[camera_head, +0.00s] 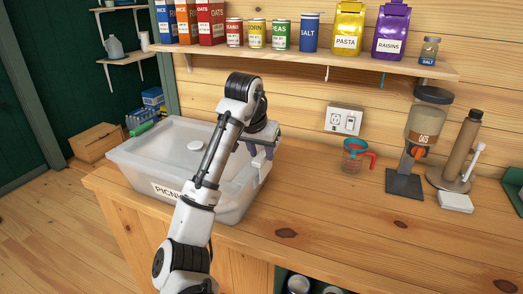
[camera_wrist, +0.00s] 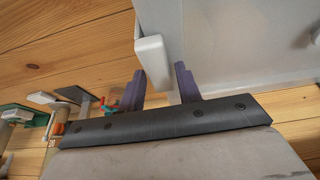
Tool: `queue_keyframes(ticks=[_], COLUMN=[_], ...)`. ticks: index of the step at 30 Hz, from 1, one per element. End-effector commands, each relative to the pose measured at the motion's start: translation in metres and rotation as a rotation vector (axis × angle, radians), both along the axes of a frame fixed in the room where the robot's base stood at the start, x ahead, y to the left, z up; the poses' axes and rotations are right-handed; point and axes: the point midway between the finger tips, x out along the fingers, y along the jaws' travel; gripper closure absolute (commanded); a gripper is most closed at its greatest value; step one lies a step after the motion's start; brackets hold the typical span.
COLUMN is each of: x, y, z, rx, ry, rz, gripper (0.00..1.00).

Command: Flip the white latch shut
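A translucent grey-white tub (camera_head: 235,205) with a lid and a partly hidden "PICNIC" label stands at the left end of the wooden counter. The white latch (camera_wrist: 152,58) is a rounded block at the tub's edge in the wrist view. In the head view, a white piece (camera_head: 263,170) shows on the tub's right side, just below my gripper (camera_head: 262,148). In the wrist view, my gripper (camera_wrist: 161,76) has its two purple-grey fingers apart. The latch's near end appears between the fingertips, closer to the left one; I cannot tell whether they touch.
A measuring cup (camera_head: 354,156), an oats dispenser (camera_head: 421,130) and a brown cylinder on a stand (camera_head: 462,145) stand to the right. A shelf (camera_head: 290,60) with packages and cans hangs above. The counter front (camera_head: 340,225) is clear.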

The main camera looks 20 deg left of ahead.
Motion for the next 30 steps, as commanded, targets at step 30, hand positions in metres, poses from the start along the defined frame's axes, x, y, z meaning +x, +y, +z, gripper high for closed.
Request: queue_keyframes(ticks=[30], x=[-0.040], y=[0.004], z=[0.096], rx=[0.005], ry=[0.000], rz=[0.002], gripper=[0.53])
